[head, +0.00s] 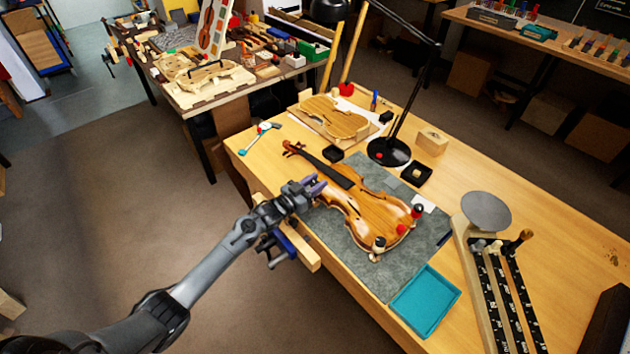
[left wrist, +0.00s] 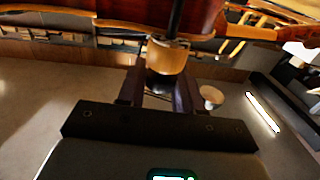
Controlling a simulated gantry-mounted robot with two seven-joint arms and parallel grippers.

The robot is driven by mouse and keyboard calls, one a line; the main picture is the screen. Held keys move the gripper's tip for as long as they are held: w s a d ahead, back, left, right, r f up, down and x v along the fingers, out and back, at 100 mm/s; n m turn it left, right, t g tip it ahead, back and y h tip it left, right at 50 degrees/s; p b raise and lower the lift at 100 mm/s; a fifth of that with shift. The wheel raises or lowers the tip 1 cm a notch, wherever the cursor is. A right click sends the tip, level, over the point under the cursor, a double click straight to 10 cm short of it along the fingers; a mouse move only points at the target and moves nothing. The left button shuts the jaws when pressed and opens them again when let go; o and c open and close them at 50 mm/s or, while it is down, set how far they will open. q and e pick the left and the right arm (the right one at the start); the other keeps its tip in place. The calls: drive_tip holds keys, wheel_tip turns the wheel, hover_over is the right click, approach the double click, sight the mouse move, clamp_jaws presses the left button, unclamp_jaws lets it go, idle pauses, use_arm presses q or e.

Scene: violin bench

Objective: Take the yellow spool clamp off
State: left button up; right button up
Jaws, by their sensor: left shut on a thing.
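The violin (head: 378,212) lies on a grey mat (head: 352,250) on the bench, with spool clamps at its edge. A red clamp (head: 417,211) and a white-and-black clamp (head: 379,243) show at its lower end. My left gripper (head: 313,187) is at the violin's near left edge. In the left wrist view its two dark fingers (left wrist: 160,92) are shut on the yellow spool clamp (left wrist: 167,57), just under the violin's edge, with a dark rod rising from it. The gripper hides this clamp in the head view. My right gripper is out of view.
A teal tray (head: 425,302) lies at the mat's near right corner and looks empty. A black lamp base (head: 389,152) stands behind the violin. A vise (head: 285,243) juts from the bench front below my arm. Black racks (head: 500,295) stand at the right.

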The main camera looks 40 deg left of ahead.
use_arm(q)
drive_tip(key=shift+n+y, duration=0.3)
drive_tip(key=shift+y, duration=0.2)
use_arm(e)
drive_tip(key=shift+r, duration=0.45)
use_arm(q)
drive_tip(key=o, duration=1)
drive_tip(key=shift+c, duration=0.2)
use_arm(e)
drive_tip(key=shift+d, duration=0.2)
use_arm(q)
drive_tip(key=s+p, duration=0.1)
drive_tip(key=s, duration=0.9)
drive_tip(key=shift+s+a+p, duration=0.35)
drive_tip(key=shift+s+a, duration=0.05)
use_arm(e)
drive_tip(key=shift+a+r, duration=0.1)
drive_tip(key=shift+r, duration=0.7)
